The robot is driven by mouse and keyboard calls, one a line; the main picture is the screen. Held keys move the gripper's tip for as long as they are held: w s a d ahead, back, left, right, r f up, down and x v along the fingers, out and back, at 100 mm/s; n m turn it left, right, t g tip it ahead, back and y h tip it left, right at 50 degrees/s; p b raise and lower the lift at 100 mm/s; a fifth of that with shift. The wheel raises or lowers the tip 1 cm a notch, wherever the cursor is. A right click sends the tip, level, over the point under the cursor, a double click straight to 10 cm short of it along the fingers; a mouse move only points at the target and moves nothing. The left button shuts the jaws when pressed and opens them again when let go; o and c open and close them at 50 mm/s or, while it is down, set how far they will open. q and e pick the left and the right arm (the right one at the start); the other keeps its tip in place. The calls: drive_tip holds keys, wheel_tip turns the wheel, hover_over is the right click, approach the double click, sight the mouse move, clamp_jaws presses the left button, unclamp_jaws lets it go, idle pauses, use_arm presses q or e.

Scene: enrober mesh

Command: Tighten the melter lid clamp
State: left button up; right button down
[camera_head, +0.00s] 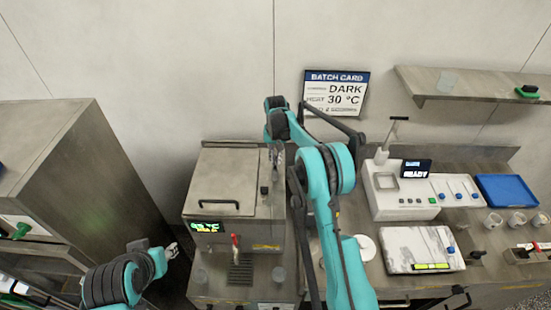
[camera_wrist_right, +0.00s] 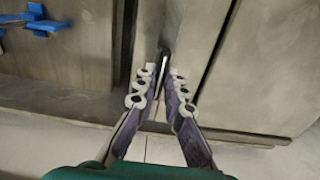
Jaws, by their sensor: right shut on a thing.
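The melter (camera_head: 234,235) is a grey steel box at the middle left in the head view. Its lid (camera_head: 222,172) is down and has a dark bar handle (camera_head: 219,203). A small dark knob (camera_head: 264,190) sits at the lid's right edge. My right gripper (camera_head: 279,160) is at the lid's right rear side, partly hidden by its arm. In the wrist view its fingers (camera_wrist_right: 161,72) are shut on a slim dark part (camera_wrist_right: 164,58), which looks like the clamp's handle. My left gripper (camera_head: 172,250) is low, left of the melter; its jaws are too small to read.
A white control unit (camera_head: 385,205) and a blue tray (camera_head: 506,190) stand to the right. A marbled slab (camera_head: 408,247) lies in front of the unit. A tall steel cabinet (camera_head: 100,170) stands at the left. A wall shelf (camera_head: 465,85) hangs at the upper right.

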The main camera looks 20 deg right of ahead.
drive_tip(key=m+b, duration=0.2)
drive_tip(key=m, duration=0.1)
drive_tip(key=shift+f+m, duration=0.1)
drive_tip(key=shift+m, duration=0.2)
drive_tip(key=m+b, duration=0.2)
drive_tip(key=m, duration=0.3)
drive_tip(key=shift+m, duration=0.3)
drive_tip(key=m+b, duration=0.1)
drive_tip(key=m, duration=0.7)
drive_tip(key=shift+m+b, duration=0.3)
drive_tip(key=shift+m, duration=0.1)
drive_tip(key=c, duration=1.6)
unclamp_jaws()
